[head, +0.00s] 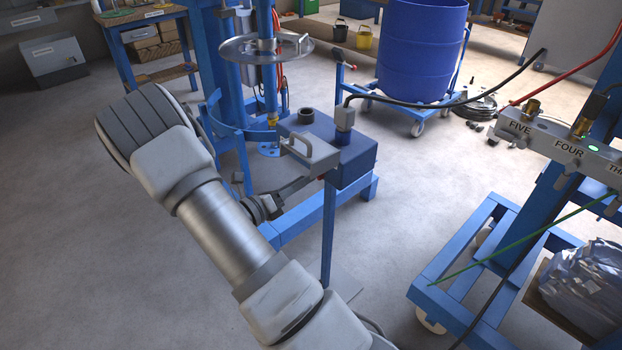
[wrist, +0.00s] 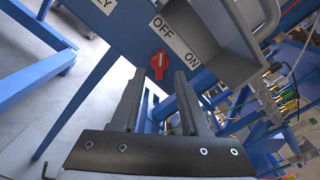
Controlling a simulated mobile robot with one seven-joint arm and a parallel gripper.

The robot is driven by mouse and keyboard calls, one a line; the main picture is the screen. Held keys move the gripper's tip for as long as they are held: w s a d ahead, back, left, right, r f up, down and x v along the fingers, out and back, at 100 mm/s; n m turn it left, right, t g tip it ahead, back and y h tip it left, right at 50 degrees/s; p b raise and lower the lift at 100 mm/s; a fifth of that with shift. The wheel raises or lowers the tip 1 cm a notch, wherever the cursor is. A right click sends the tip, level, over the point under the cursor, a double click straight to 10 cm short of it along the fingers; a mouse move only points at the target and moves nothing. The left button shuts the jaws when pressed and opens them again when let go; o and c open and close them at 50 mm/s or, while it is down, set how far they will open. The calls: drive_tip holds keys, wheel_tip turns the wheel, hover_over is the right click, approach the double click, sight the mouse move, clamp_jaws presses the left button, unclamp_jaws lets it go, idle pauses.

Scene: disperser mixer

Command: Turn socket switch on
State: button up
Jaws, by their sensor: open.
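The red rotary switch (wrist: 159,66) with a white mark sits on the blue face of the socket box (wrist: 125,32) in the wrist view. It appears to point up toward the OFF label (wrist: 160,24), with the ON label (wrist: 188,54) to its right. My gripper (wrist: 159,76) is open, with one finger on each side of the switch in the picture. I cannot tell whether the fingers touch it. In the head view, the blue box (head: 358,162) stands on a post, and my gripper (head: 300,190) is in front of it.
A grey open housing (wrist: 215,40) juts out close to the right finger. A black cable (head: 430,102) rises from a grey plug on the box. The blue mixer frame (head: 228,85) stands behind at left, and a blue stand (head: 470,255) is at right. Floor lies between.

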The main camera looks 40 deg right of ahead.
sight(319, 171)
drive_tip(key=d, duration=0.3)
drive_tip(key=shift+w+d, duration=0.15)
drive_tip(key=shift+d, duration=0.1)
clamp_jaws()
